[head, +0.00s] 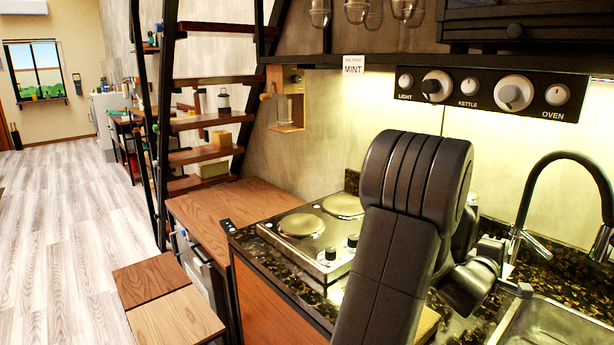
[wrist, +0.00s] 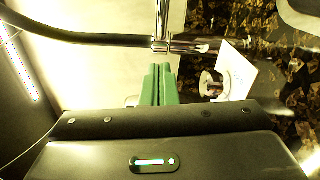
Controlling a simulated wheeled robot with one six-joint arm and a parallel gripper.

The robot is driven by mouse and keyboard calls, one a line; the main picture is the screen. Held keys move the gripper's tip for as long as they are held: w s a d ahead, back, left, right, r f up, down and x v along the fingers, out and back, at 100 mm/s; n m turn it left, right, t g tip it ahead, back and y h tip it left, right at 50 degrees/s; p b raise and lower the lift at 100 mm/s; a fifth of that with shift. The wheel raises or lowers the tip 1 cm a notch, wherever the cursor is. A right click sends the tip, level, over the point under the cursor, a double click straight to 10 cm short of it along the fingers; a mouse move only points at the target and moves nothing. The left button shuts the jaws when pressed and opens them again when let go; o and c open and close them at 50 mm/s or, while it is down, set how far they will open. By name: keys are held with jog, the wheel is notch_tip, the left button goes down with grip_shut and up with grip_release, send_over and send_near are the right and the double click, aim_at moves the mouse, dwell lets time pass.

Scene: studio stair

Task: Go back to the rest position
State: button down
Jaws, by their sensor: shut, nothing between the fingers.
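In the wrist view my gripper (wrist: 160,86) shows its two green fingers pressed together, with nothing between them. A chrome rod and the dark faucet hose lie just beyond the fingertips in that view; whether they touch cannot be told. In the head view my dark arm rises in front of the counter and bends to the right, towards the sink. The fingers themselves are hidden there. The black faucet (head: 565,160) arches over the sink (head: 560,325) to the right of my arm.
A two-plate hob (head: 285,250) stands on the dark stone counter left of my arm. A control panel (head: 487,92) with several knobs is on the wall above. Stairs (head: 205,120) stand behind. Wooden-topped blocks (head: 178,312) sit at lower left, with open floor (head: 60,230) beyond.

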jog(key=shift+w+a+r+m+g+h+p, duration=0.1)
jog(key=shift+w+a+m+g+h+p, duration=0.45)
jog(key=shift+p, duration=0.8)
jog(key=shift+w+g, duration=0.15)
jog(key=shift+g, duration=0.1)
jog(key=shift+a, duration=0.15)
